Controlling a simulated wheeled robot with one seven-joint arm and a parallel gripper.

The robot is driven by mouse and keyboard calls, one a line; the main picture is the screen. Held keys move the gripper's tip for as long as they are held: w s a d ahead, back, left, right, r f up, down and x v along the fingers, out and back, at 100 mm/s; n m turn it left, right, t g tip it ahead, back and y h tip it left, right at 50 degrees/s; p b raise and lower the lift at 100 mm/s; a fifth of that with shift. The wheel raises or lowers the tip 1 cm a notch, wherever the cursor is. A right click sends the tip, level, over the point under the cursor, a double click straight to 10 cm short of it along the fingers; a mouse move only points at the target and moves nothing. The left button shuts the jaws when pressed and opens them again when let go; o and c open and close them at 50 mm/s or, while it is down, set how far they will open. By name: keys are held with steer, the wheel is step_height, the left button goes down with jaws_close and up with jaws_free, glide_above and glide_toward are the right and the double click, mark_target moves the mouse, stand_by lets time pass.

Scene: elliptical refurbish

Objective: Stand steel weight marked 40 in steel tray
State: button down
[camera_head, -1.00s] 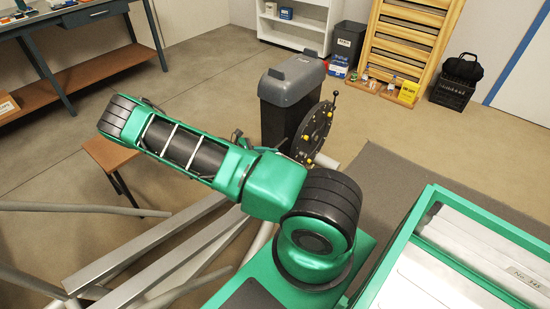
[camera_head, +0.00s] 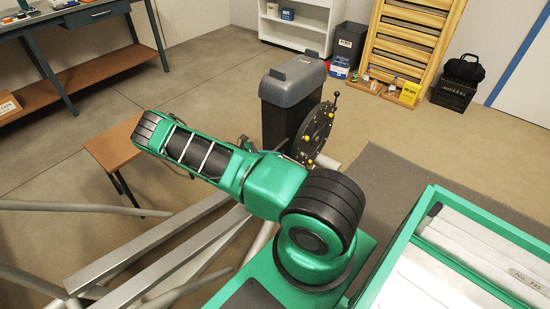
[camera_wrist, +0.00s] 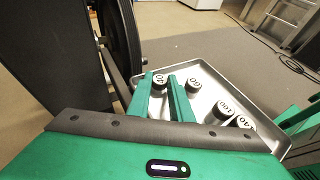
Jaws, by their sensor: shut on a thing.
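In the wrist view my gripper (camera_wrist: 160,75) has its two green fingers closed on either side of a steel weight (camera_wrist: 159,84) with a pale round top. Its number is small and turned, so I cannot read it surely. The steel tray (camera_wrist: 268,105) lies around and beyond the fingers. Several other weights stand upright in it: one (camera_wrist: 192,86) just right of the fingers, one that looks marked 100 (camera_wrist: 222,109), and one (camera_wrist: 243,122) near the right wall. I cannot tell whether the held weight touches the tray floor. The head view does not show my gripper or the tray.
A brown low table (camera_head: 112,147) and metal beams (camera_head: 165,245) are at left. Open floor (camera_head: 215,65) lies farther back.

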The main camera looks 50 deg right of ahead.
steer(key=c, duration=1.6)
jaws_free()
steer(key=shift+f, duration=0.1)
steer(key=v, duration=1)
steer(key=s+a+r+m+y, duration=0.2)
steer(key=r+m+y, duration=0.1)
steer(key=r, duration=0.5)
steer(key=s+a+r+m+y, duration=0.1)
steer(key=r+m+y, duration=0.1)
steer(key=r+m, duration=0.35)
steer(key=s+a+r+m+t+y, duration=0.2)
steer(key=s+a+r+m+y, duration=0.15)
steer(key=s+r, duration=0.7)
steer(key=s+a+r+m+t+y, duration=0.3)
steer(key=s+r, duration=0.4)
steer(key=r, duration=0.6)
steer(key=s+a+r+m, duration=0.1)
steer(key=s+a, duration=0.1)
steer(key=s, duration=0.1)
steer(key=s+a+r+m+t, duration=0.1)
steer(key=s+a, duration=0.1)
steer(key=s, duration=0.2)
steer(key=s+a+r+m, duration=0.1)
steer(key=s+a, duration=0.1)
steer(key=s, duration=0.2)
steer(key=shift+s+a+r+m+t+y, duration=0.2)
steer(key=shift+a+r+m+t+y, duration=0.05)
steer(key=shift+a+r+m+t, duration=0.05)
